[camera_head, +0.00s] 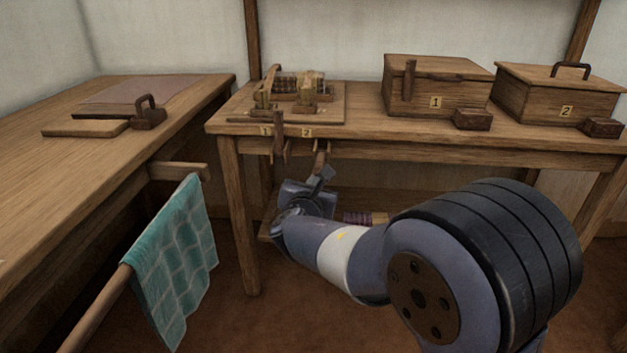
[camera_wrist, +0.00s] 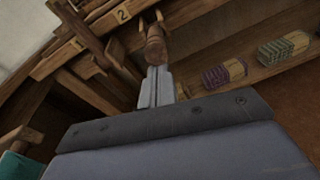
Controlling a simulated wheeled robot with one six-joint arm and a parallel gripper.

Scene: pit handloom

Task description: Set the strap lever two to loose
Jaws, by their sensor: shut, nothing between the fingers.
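Strap lever two is a brown wooden lever (camera_head: 320,155) under the front edge of the back table, below the label 2 (camera_head: 307,133). In the wrist view its rounded end (camera_wrist: 155,50) points toward me, just past my fingertips, near the label 2 (camera_wrist: 122,14). My gripper (camera_head: 326,174) is shut and empty, right below the lever end; in the wrist view its fingers (camera_wrist: 157,72) meet just under it. I cannot tell whether they touch. Strap lever one (camera_head: 279,132) hangs upright to the left, beside the label 1 (camera_head: 265,131); it also shows in the wrist view (camera_wrist: 82,35).
A small loom frame (camera_head: 290,90) stands on the back table (camera_head: 360,122). Box 1 (camera_head: 425,85) and box 2 (camera_head: 550,88) stand to its right. A teal cloth (camera_head: 175,255) hangs on a beam at left. Patterned bundles (camera_wrist: 225,72) lie on a lower shelf.

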